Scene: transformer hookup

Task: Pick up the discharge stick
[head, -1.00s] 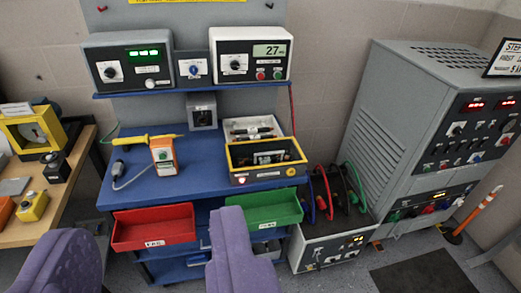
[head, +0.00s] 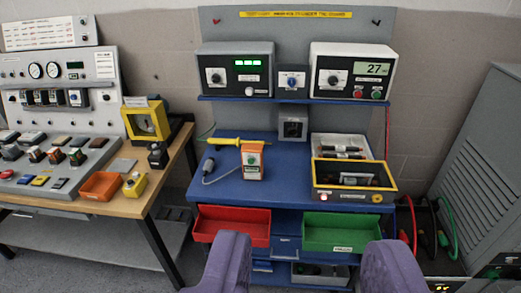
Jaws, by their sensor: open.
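My gripper (head: 310,245) shows as two purple fingers at the bottom of the head view. They are spread wide apart with nothing between them, in front of the blue bench. A yellow stick-like probe (head: 232,141) lies on the bench top beside an orange and white handheld unit (head: 252,163). A grey lead with a dark end lies left of that unit. I cannot tell whether this yellow probe is the discharge stick. The upright orange and white stick seen earlier beside the grey cabinet is out of view now.
A red bin (head: 232,226) and a green bin (head: 341,232) hang at the bench front. A yellow-rimmed box (head: 352,181) stands on its right side. A wooden table (head: 165,190) with a control panel is left. The grey cabinet (head: 490,165) stands right, with cable coils before it.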

